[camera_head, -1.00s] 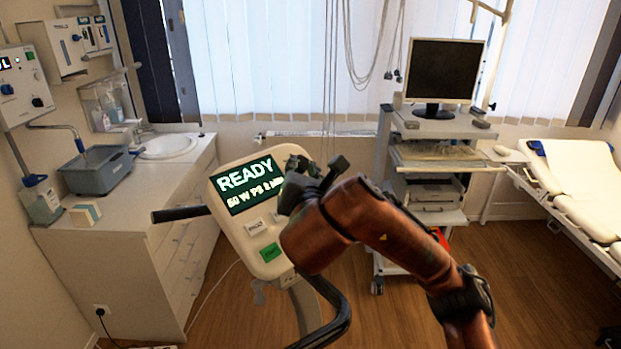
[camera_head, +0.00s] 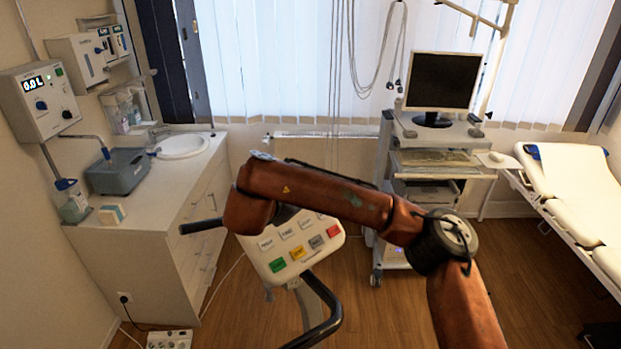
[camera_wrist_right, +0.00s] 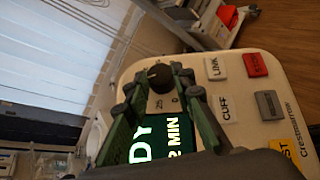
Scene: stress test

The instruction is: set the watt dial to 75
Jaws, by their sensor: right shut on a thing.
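The bike console (camera_head: 322,262) stands in the middle of the head view, its upper part and screen hidden behind my right arm. In the right wrist view the console (camera_wrist_right: 243,112) lies sideways. The black watt dial (camera_wrist_right: 158,77) sits there between the fingertips of my right gripper (camera_wrist_right: 157,88), which is shut on it. Small printed marks show by the dial, one seemingly 25; the pointer's setting cannot be read. The green screen (camera_wrist_right: 165,139) shows parts of "READY" and "2 MIN", with the watt figure hidden by a finger. My left gripper is out of view.
Coloured buttons, including a red one (camera_wrist_right: 255,64) and a grey one (camera_wrist_right: 269,105), lie beside the dial. A handlebar end (camera_head: 200,227) sticks out left of the console. A monitor cart (camera_head: 392,205) stands to the right, and a sink counter (camera_head: 150,222) to the left.

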